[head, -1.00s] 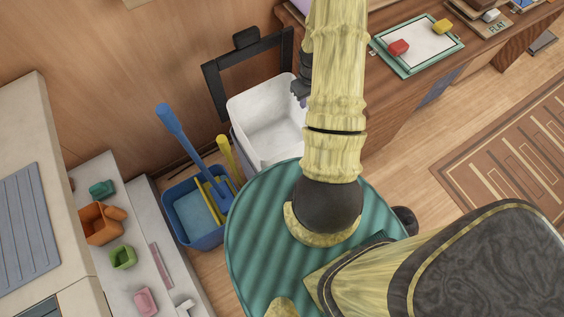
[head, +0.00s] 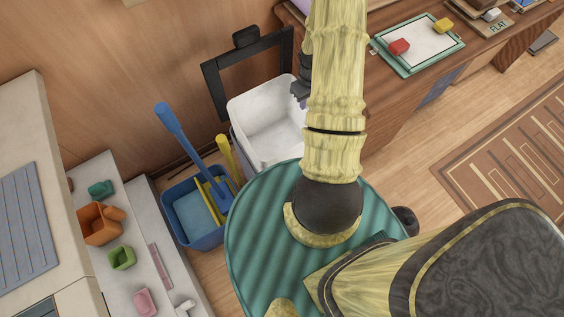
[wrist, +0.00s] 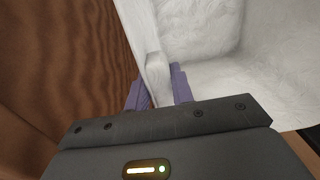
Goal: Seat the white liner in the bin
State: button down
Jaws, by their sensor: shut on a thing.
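The white liner (head: 262,112) is an open box shape at the top of the bin (head: 236,148), behind my arm in the head view. Only a thin strip of the grey bin shows at the liner's left side, so I cannot tell how deep the liner sits. My gripper (wrist: 160,90) has its purple fingers on either side of the liner's rim in the wrist view. It is shut on this white edge (wrist: 153,68). In the head view my arm covers the liner's right side and most of the gripper.
A black open frame (head: 218,88) stands behind the bin, near the wooden wall. A blue bucket (head: 207,238) with blue and yellow handled tools stands left of it. A wooden desk (head: 385,95) is close on the right. A round green striped surface (head: 255,235) lies in front.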

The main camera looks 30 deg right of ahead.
notch_tip(320, 180, down, 8)
jog(key=b, duration=0.5)
jog(key=shift+r, duration=0.15)
dwell(7.0)
